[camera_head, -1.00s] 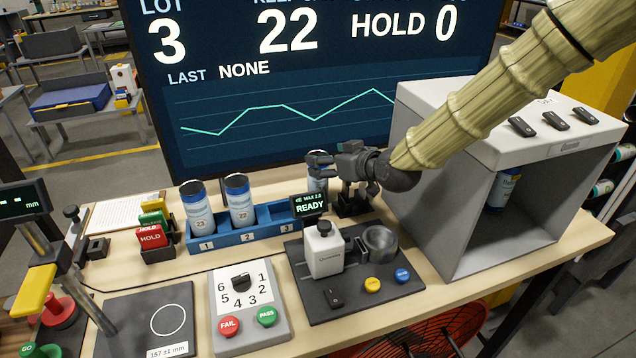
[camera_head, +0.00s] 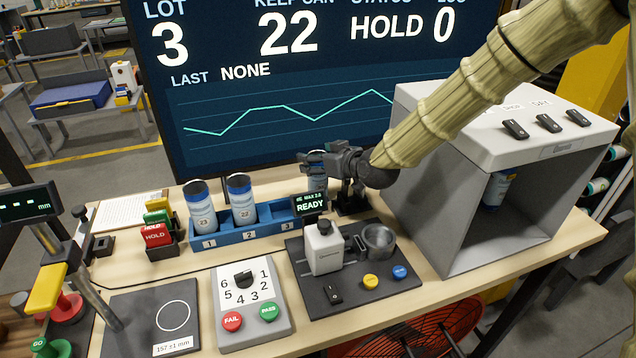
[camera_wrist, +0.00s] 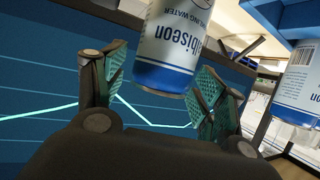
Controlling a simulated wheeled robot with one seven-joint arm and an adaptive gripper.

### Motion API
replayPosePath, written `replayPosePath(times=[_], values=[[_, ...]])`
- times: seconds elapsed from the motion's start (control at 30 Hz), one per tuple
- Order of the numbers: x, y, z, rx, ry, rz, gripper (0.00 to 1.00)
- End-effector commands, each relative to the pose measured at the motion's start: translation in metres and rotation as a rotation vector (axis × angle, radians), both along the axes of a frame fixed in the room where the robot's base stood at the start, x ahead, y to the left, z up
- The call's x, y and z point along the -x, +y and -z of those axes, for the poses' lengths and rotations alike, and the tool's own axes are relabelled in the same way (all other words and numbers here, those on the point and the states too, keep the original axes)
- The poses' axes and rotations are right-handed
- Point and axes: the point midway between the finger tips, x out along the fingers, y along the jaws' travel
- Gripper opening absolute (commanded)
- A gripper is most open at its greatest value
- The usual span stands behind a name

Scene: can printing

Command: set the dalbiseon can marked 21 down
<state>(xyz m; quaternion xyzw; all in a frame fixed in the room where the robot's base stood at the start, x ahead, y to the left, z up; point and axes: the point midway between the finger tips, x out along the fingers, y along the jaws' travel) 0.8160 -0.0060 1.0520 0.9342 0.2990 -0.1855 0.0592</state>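A blue-and-white dalbiseon can (camera_head: 317,184) stands at the slot 3 end of the blue rack (camera_head: 222,237), partly hidden by my gripper (camera_head: 322,164) and the READY display. In the wrist view, the can (camera_wrist: 167,48) shows between my two fingers with its lettering upside down. The fingers are spread, and a gap shows between the left finger and the can. Contact on the right side is unclear. The can's number is not visible. Can 23 (camera_head: 200,208) stands in slot 1 and can 22 (camera_head: 242,202) in slot 2. A neighbouring can (camera_wrist: 298,85) fills the wrist view's right edge.
The READY machine (camera_head: 324,250) stands in front of slot 3, close below my gripper. A grey open-fronted booth (camera_head: 425,190) is to the right, with a can (camera_head: 497,190) inside. The big screen (camera_head: 300,100) rises behind the rack. HOLD tags (camera_head: 155,235) are left.

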Motion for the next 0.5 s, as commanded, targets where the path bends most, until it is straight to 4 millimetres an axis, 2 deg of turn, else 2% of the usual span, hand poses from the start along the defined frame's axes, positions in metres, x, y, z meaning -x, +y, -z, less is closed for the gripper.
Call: replayPosePath(times=[0.03,0.13,0.5], values=[[0.0,0.0,0.0,0.0,0.0,0.0,0.57],[0.0001,-0.0001,0.0,0.0,0.0,0.0,0.41],[0.0001,-0.0002,-0.0008,0.0,0.0,0.0,0.39]])
